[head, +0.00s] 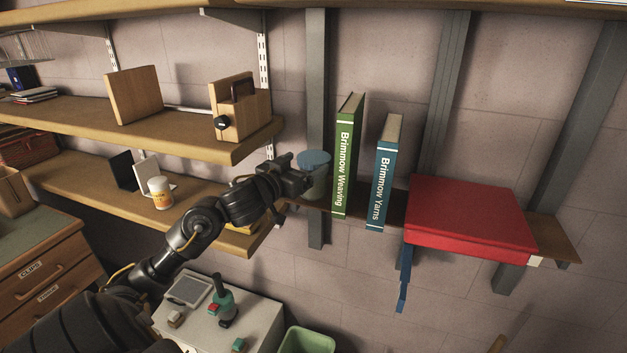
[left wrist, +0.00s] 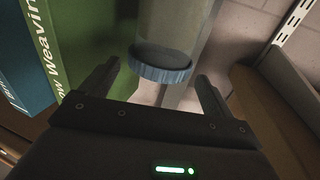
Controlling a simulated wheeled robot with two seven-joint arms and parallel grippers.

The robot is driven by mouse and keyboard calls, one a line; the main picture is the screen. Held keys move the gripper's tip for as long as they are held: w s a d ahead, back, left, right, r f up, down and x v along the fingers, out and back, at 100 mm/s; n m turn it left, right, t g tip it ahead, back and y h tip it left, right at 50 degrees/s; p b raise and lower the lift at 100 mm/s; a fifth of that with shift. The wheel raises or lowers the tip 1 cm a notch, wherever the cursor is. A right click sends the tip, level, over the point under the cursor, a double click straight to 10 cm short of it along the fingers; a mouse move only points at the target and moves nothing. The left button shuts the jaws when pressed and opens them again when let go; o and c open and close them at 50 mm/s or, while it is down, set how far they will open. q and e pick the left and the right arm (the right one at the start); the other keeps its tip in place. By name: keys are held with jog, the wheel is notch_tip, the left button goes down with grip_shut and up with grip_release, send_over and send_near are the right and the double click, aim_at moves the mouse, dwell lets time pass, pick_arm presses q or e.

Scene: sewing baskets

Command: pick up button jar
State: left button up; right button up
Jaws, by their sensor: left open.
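The button jar (head: 316,178) stands at the left end of the narrow shelf, left of the green book. It has a blue lid and a greyish see-through body; its contents are not clear. My left gripper (head: 297,182) is open at the jar's left side in the head view and hides part of it. In the left wrist view the jar's ribbed blue lid (left wrist: 160,68) appears between and a little beyond the two fingers of the left gripper (left wrist: 156,78). I cannot tell whether a finger touches the jar. My right gripper is not in view.
A green book (head: 346,160) and a blue book (head: 383,175) stand upright right of the jar. A red box (head: 470,215) lies farther right on the shelf (head: 552,238). A grey upright (head: 316,60) runs behind the jar. Wooden shelves (head: 165,135) lie to the left.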

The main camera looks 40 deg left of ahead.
aim_at(314, 156)
pick_arm(q)
jog(key=w, duration=0.3)
jog(key=w+p, duration=0.1)
jog(key=w, duration=0.1)
jog(key=shift+w+a+f, duration=0.15)
jog(key=shift+f, duration=0.15)
jog(key=shift+c, duration=0.9)
jog(key=c, duration=1.1)
